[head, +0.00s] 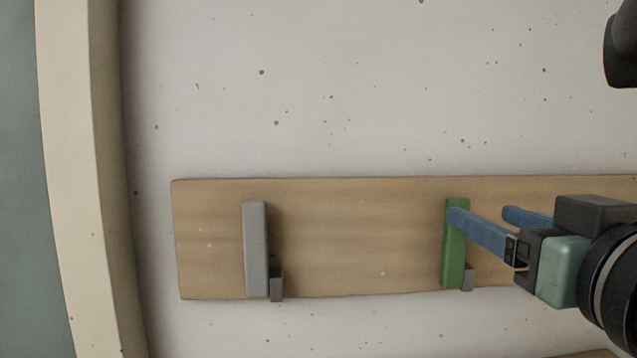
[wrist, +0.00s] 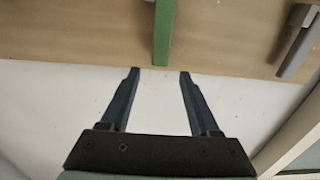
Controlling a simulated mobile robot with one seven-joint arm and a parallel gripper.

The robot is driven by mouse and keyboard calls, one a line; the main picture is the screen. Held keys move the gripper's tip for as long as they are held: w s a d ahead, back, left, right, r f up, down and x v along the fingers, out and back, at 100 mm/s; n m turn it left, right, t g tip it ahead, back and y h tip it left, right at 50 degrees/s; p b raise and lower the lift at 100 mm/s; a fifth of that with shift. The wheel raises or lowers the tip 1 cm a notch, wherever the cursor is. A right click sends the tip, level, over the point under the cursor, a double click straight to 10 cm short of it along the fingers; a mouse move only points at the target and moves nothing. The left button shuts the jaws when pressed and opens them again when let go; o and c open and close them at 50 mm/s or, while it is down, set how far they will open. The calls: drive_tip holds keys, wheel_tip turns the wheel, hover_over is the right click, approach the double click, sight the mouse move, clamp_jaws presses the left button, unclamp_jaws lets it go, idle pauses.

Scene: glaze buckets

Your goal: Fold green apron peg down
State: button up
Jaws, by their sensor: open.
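The green peg (head: 454,265) stands upright along a wooden board on the wall, with a small grey bracket (head: 468,278) at its lower right. My gripper (head: 482,212) reaches in from the right with blue fingers open. In the head view one finger overlaps the peg's upper part and the other shows to its right. In the wrist view the end of the green peg (wrist: 163,35) lies just beyond the gap of my gripper (wrist: 160,72), between the lines of the fingers. Nothing is held, and I cannot tell whether a finger touches the peg.
A grey peg (head: 256,250) stands upright on the left part of the wooden board (head: 350,240), and it also shows in the wrist view (wrist: 300,42). A cream post (head: 75,180) borders the speckled wall (head: 350,80) at left. The board between the pegs is clear.

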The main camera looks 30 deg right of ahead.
sight(462, 204)
drive_tip(key=p+x, duration=0.1)
drive_tip(key=x, duration=0.4)
drive_tip(key=shift+p, duration=0.35)
clamp_jaws()
idle(1.1)
